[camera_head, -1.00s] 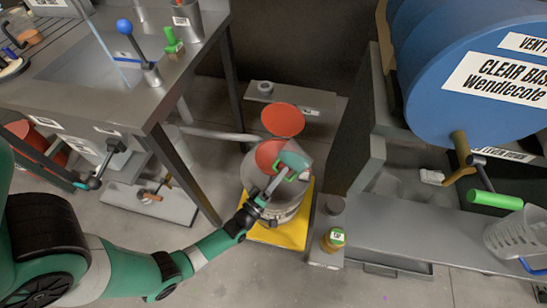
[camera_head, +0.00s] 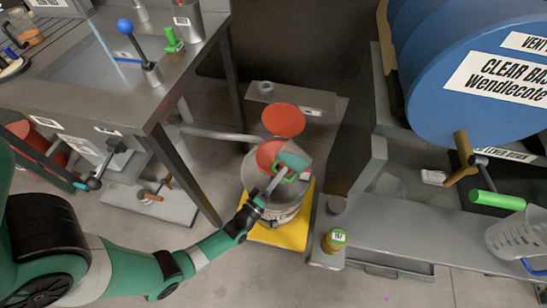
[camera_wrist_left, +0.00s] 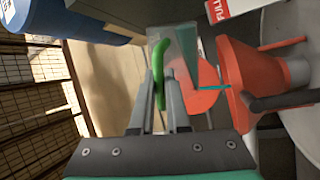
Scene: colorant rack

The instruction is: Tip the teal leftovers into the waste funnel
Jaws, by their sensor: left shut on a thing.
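My left gripper (camera_head: 278,180) is shut on the green handle (camera_wrist_left: 158,66) of a clear beaker (camera_head: 296,157). The beaker is tilted over the orange waste funnel (camera_head: 267,153), with its mouth end close to the rim. In the left wrist view, teal liquid shows inside the clear beaker (camera_wrist_left: 186,46). A thin teal streak (camera_wrist_left: 215,87) runs from beside the beaker toward the orange funnel (camera_wrist_left: 249,80). How much teal is left inside is hard to tell. My right gripper is out of view.
The funnel sits on a metal drum over a yellow base (camera_head: 275,236). An orange round piece (camera_head: 283,120) stands behind it. A steel bench (camera_head: 120,95) is at left. A grey shelf (camera_head: 420,220) with a small green-lidded jar (camera_head: 334,240) is at right.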

